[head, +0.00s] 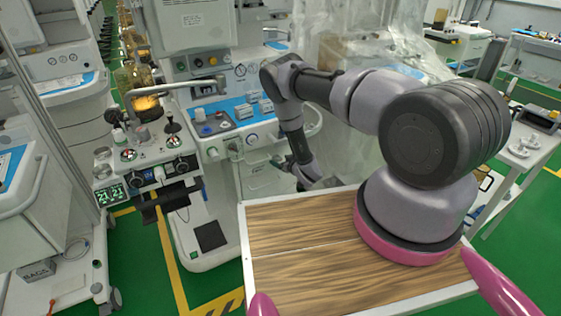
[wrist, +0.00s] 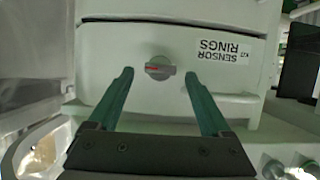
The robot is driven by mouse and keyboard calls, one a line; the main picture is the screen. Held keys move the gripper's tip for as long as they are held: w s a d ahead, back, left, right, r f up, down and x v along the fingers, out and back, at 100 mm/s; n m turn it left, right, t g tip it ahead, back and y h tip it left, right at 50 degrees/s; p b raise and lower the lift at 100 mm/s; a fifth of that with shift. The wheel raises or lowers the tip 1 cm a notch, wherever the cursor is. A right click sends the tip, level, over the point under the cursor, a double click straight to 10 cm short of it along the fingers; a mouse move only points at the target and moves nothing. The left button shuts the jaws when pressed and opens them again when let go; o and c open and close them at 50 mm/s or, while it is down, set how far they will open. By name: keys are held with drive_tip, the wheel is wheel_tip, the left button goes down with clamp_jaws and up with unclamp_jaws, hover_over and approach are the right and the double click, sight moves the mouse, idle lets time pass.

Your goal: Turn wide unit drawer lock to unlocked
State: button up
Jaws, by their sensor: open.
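In the wrist view a pale drawer front (wrist: 115,50) carries a round grey lock knob (wrist: 160,68) with a red mark on its left part. The drawer bears an upside-down label reading "SENSOR RINGS" (wrist: 224,50). My gripper (wrist: 157,76) is open and empty, its two green fingers apart on either side of the knob in the picture. I cannot tell how far the fingertips are from the drawer face. In the head view my gripper (head: 300,178) is small and low beside the central pale machine (head: 235,140); the knob cannot be made out there.
My arm reaches over a wood-topped surface (head: 300,235). A monitor cart (head: 150,170) stands to the left of the central machine. A white table (head: 535,150) stands at the right. Green floor shows between the units.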

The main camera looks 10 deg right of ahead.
drive_tip(key=shift+w+a+f, duration=0.1)
drive_tip(key=shift+w+f, duration=0.05)
drive_tip(key=shift+w, duration=0.05)
clamp_jaws()
